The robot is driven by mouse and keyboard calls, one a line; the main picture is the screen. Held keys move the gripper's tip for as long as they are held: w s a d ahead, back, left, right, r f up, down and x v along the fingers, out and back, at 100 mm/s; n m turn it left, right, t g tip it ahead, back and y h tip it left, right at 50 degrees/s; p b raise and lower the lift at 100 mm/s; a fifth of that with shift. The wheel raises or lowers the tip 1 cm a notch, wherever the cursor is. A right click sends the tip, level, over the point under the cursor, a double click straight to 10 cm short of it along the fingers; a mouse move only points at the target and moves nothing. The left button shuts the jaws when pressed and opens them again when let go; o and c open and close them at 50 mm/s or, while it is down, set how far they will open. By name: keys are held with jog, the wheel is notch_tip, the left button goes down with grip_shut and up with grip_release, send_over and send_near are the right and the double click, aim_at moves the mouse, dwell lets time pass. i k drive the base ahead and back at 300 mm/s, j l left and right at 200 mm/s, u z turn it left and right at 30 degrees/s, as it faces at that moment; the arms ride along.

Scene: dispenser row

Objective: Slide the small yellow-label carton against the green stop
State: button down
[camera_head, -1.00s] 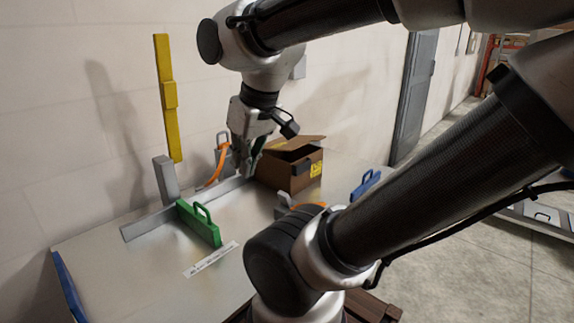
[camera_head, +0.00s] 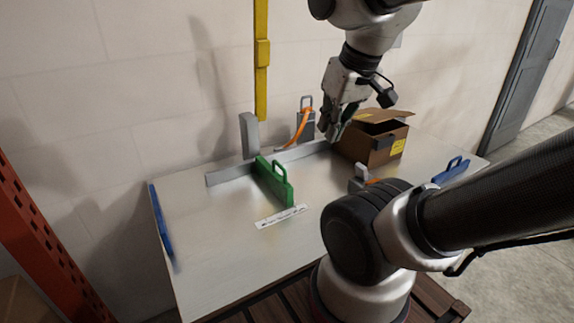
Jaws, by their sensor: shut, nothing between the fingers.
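The small brown carton (camera_head: 372,144) with a yellow label (camera_head: 397,147) stands on the metal table toward the back right, one top flap raised. The green stop (camera_head: 275,183) with its loop handle stands left of the carton, in front of the grey rail. A clear gap of bare table lies between stop and carton. My gripper (camera_head: 333,133) points down at the carton's left side, fingers shut and empty. I cannot tell whether the fingers touch the carton.
A grey rail (camera_head: 235,174) runs along the table's back. A grey post, an orange strap (camera_head: 299,131) and a yellow upright (camera_head: 262,60) are behind it. A printed strip (camera_head: 281,216) lies in front of the stop.

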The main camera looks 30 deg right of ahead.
aim_at(373, 146)
jog(key=l, duration=3.55)
